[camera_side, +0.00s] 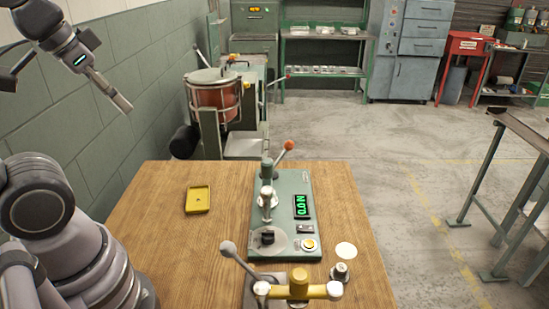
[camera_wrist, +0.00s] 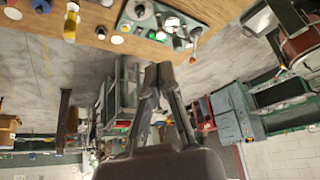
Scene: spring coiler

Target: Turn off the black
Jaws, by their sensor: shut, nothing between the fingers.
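The green spring coiler (camera_side: 283,185) sits on the wooden table in the side view, with a lit green display (camera_side: 301,207). A small black switch (camera_side: 306,229) is below the display, and a round black knob (camera_side: 267,238) is at the plate's lower left. I cannot tell which black part the task means or read the switch position. My gripper (camera_side: 121,103) is high at the upper left, well apart from the coiler. In the wrist view its fingers (camera_wrist: 158,72) are together and empty, and the coiler (camera_wrist: 195,10) appears upside down at the top.
A yellow tray (camera_side: 198,199) lies left of the coiler. A yellow-and-silver lever fixture (camera_side: 299,285) stands at the front edge. A small knob-topped weight (camera_side: 341,273) and a pale disc (camera_side: 346,250) are at the right. The coiler's red-tipped lever (camera_side: 288,146) sticks up. The table's left side is mostly clear.

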